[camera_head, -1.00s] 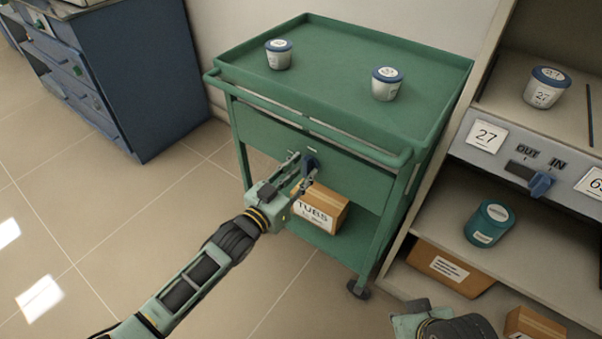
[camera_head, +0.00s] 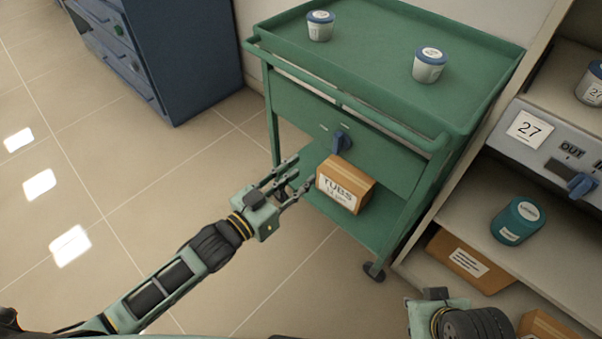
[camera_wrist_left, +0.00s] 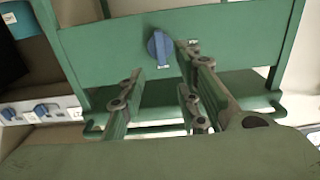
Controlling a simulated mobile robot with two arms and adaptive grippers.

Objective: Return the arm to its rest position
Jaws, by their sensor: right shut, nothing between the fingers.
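My left gripper (camera_head: 304,170) is open and empty, in front of the green cart's drawer, to the lower left of its blue knob (camera_head: 341,141). It is clear of the knob. In the left wrist view the open fingers (camera_wrist_left: 162,62) point toward the blue knob (camera_wrist_left: 159,47), with a gap and nothing held. My right gripper (camera_head: 432,303) shows only in part at the bottom right of the head view; its fingers are hard to see, and it is shut with nothing in it.
The green cart (camera_head: 475,45) carries two white tubs with blue lids (camera_head: 320,26). A cardboard TUBS box (camera_head: 345,184) sits on its lower shelf. Floor left of the cart is free.

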